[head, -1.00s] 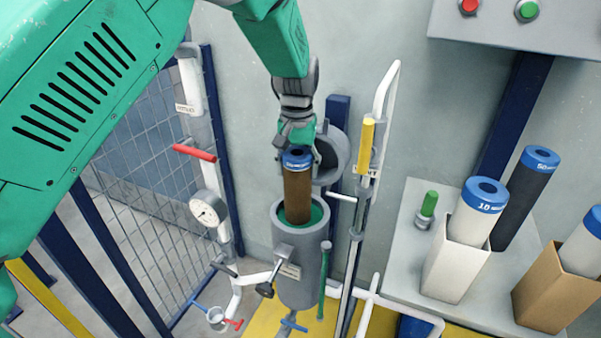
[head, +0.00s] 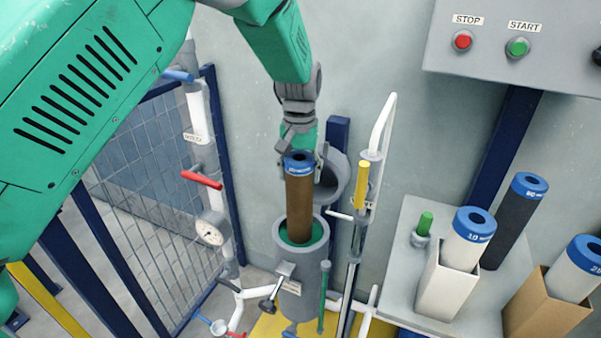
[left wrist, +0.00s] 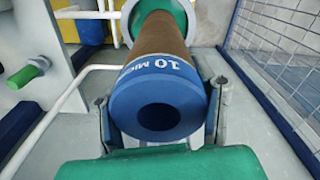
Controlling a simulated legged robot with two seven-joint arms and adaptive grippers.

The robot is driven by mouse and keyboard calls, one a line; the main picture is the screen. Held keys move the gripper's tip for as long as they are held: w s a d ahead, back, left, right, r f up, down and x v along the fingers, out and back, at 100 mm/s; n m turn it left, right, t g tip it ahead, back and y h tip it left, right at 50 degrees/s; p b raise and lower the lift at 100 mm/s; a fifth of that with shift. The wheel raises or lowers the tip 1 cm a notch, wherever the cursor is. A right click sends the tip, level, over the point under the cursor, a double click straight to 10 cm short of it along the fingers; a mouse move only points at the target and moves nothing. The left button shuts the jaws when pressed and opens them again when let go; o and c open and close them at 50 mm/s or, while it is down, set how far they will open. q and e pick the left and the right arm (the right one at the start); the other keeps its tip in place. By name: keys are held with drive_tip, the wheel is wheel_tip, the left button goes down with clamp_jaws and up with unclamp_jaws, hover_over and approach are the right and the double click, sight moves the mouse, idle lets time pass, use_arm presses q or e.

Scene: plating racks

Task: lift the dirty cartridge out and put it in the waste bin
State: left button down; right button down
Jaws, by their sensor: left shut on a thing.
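The dirty cartridge (head: 299,202) is a brown cylinder with a blue end cap. It stands upright, its lower end still inside the grey open housing (head: 287,262) with a green inner rim. My left gripper (head: 301,160) is shut on the blue cap from above. In the left wrist view the cap (left wrist: 160,92) reads "10 MIC" and sits between the two fingers, with the brown body running down to the green-rimmed opening. The housing's round grey lid (head: 335,180) stands open behind the cartridge. My right gripper is not in view. I cannot make out a waste bin.
A grey bench (head: 390,270) at the right holds a white cartridge in an open box (head: 447,283), a dark cartridge (head: 513,222) and a brown box (head: 545,312). White pipes and a yellow handle (head: 362,185) stand right of the housing. A mesh fence (head: 150,210) is at left.

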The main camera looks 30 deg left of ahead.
sight(302, 157)
use_arm(q)
drive_tip(key=shift+d+r+p, duration=0.15)
drive_tip(key=shift+r+p, duration=0.45)
drive_tip(key=shift+r, duration=0.15)
drive_tip(key=shift+d+r+p, duration=0.15)
drive_tip(key=shift+r+p, duration=0.4)
drive_tip(key=shift+r, duration=0.15)
drive_tip(key=shift+r+p, duration=0.6)
drive_tip(key=shift+a+r+p, duration=0.2)
drive_tip(key=shift+r+p, duration=0.55)
drive_tip(key=shift+p, duration=0.1)
drive_tip(key=shift+d, duration=0.15)
